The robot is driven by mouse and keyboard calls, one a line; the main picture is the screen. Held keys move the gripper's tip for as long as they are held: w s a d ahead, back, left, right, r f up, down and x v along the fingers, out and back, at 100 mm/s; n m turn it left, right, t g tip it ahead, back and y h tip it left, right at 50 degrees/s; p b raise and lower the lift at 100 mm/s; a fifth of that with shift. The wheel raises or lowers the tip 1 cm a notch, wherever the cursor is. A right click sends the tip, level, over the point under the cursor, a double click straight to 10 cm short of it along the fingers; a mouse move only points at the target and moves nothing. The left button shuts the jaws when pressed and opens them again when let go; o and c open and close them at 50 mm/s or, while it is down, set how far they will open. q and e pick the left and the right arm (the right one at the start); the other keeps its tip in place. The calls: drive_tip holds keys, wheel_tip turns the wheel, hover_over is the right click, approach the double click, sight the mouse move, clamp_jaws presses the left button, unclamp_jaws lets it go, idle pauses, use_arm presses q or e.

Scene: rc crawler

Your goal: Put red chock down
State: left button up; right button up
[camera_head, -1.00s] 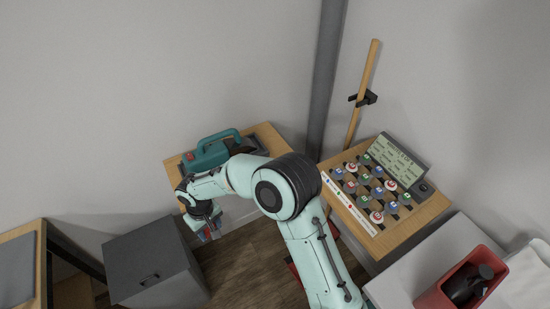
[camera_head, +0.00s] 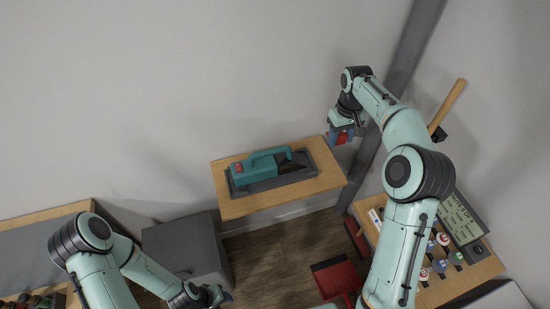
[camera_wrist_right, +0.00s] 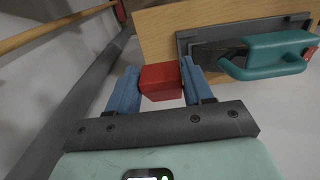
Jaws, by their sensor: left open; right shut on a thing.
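The red chock (camera_wrist_right: 161,80) is a small red block between the blue fingers of my right gripper (camera_wrist_right: 156,88) in the right wrist view. The right gripper is shut on it. In the head view, the right gripper (camera_head: 343,134) holds the red chock (camera_head: 341,139) up near the right back corner of a wooden table (camera_head: 237,208). Whether the chock touches anything below cannot be told. My left gripper (camera_head: 215,296) is open and low at the bottom of the head view, in front of a grey cabinet.
A teal handheld machine (camera_head: 262,168) lies in a dark tray on the wooden table. A grey cabinet (camera_head: 188,250) stands left of it. A dustpan-like red object (camera_head: 336,277) is on the floor. A board with round pieces (camera_head: 442,240) is at right.

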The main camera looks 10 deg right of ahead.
drive_tip(key=shift+w+d+r, duration=0.3)
drive_tip(key=shift+r, duration=0.05)
wheel_tip(320, 180, down, 5)
drive_tip(key=s, duration=0.1)
drive_tip(key=b, duration=0.2)
hover_over(331, 178)
wheel_tip(331, 178, down, 10)
drive_tip(key=shift+a+r, duration=0.1)
drive_tip(key=shift+r, duration=0.1)
use_arm(q)
drive_tip(key=shift+s+f, duration=1.1)
drive_tip(key=shift+s, duration=0.25)
use_arm(e)
drive_tip(key=shift+f, duration=2.65)
drive_tip(key=o, duration=1.1)
drive_tip(key=shift+f, duration=0.15)
